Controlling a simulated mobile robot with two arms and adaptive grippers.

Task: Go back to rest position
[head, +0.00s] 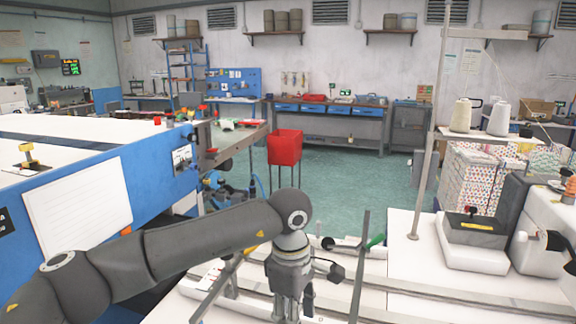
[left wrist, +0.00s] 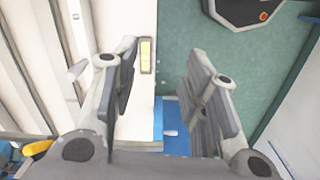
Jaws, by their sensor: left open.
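My left arm comes in from the left in the head view and bends down at the wrist over the white sewing table (head: 400,235). My left gripper (head: 293,312) points down, and its tips are cut off by the bottom edge of that view. In the left wrist view, the left gripper (left wrist: 160,95) shows its two fingers wide apart with nothing between them. A white surface with a yellow label and a green floor lie beyond the fingers. My right gripper is not in view.
A sewing machine (head: 540,225) and a thread stand (head: 430,130) with cones are at the right. Metal rails (head: 440,293) run along the table. A blue machine (head: 150,180) stands at the left.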

